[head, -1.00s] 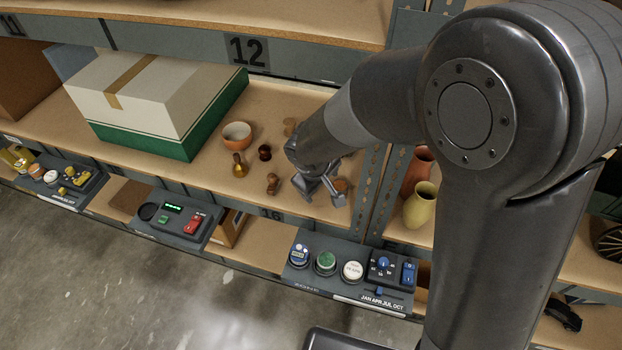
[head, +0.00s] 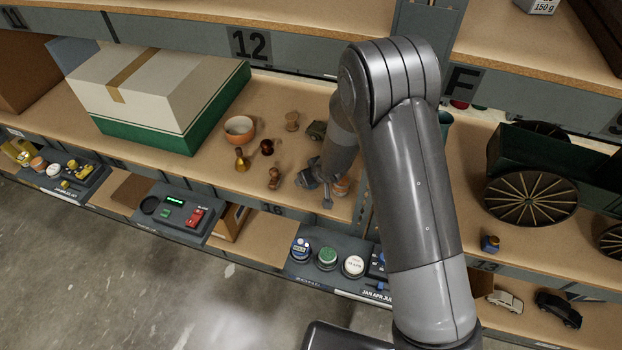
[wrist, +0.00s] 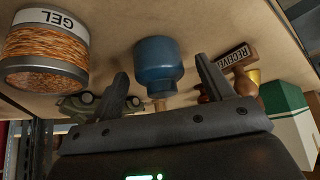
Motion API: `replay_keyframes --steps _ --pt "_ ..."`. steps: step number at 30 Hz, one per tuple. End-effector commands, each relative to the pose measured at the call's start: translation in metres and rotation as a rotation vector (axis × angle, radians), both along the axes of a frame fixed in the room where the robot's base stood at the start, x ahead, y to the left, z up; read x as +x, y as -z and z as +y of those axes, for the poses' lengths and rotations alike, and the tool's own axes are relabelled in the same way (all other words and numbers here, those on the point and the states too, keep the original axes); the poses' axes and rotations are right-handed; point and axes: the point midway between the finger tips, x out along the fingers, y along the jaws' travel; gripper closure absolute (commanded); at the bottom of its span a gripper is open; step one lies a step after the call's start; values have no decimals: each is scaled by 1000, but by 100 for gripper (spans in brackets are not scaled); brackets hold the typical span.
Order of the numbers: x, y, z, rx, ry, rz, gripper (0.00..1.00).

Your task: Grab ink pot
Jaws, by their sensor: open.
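My gripper (wrist: 162,82) is open, with one finger on each side of the pot's picture and a gap to each side. The depth between the fingertips and the pot is hard to judge. In the head view my gripper (head: 324,190) is low over the middle shelf, and I cannot clearly make out the pot there behind my arm.
A jar labelled GEL (wrist: 45,55) stands close beside the pot. A RECEIVED stamp (wrist: 236,57) and a green toy car (wrist: 88,105) are nearby. An orange bowl (head: 239,128) and a large box (head: 150,100) stand left. Another small blue pot (head: 490,243) sits on the right shelf.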

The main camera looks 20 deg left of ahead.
Motion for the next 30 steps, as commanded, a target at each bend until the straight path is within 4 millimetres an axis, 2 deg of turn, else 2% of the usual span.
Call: replay_keyframes --steps 6,14,30 --pt "5 11 5 0 -1 0 27" --pt "5 12 5 0 -1 0 27" --pt "5 12 5 -1 -1 0 70"
